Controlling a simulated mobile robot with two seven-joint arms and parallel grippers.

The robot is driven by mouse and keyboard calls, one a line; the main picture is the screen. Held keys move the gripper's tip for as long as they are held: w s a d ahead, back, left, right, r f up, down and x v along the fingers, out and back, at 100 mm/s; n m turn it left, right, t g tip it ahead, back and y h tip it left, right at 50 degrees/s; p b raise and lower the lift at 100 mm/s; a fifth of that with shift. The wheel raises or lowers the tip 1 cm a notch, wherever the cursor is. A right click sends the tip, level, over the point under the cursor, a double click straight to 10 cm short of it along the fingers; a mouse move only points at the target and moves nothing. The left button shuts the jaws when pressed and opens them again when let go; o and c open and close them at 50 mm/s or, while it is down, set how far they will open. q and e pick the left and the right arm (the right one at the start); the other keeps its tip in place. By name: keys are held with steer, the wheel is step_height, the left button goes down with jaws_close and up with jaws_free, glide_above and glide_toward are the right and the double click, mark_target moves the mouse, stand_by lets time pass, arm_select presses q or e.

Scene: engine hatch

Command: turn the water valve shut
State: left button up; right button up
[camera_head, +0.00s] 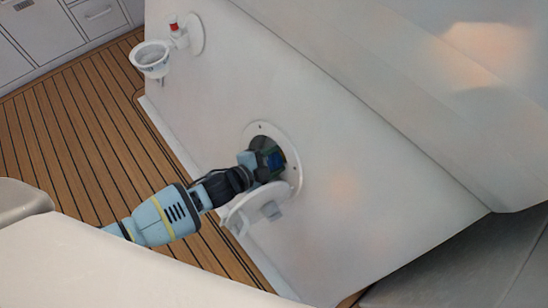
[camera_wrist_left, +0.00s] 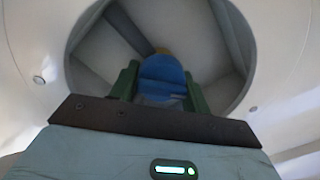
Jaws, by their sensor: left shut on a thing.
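The water valve shows as a blue handle (camera_wrist_left: 162,78) inside the round hatch opening in the left wrist view. In the head view the blue handle (camera_head: 275,160) is a small patch inside the opening. My left gripper (camera_head: 270,161) reaches into the opening from the left. In the left wrist view my left gripper (camera_wrist_left: 160,85) has its two green fingers on either side of the blue handle, shut on it. The rest of the valve, behind the handle, is mostly hidden. My right gripper is not in view.
The hatch's round white rim (camera_head: 293,150) is set in a sloped white panel. Its white lid (camera_head: 258,204) hangs open below my left arm. Wooden decking (camera_head: 75,125) lies left.

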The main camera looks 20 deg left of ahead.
arm_select(q)
steer(key=shift+m, duration=0.9)
steer(key=m+p, duration=0.1)
steer(key=m, duration=0.1)
steer(key=shift+m, duration=0.4)
steer(key=shift+s+f+m, duration=0.1)
steer(key=shift+f+m, duration=0.05)
steer(key=shift+m, duration=1.35)
steer(key=o, duration=1)
steer(key=shift+c, duration=0.2)
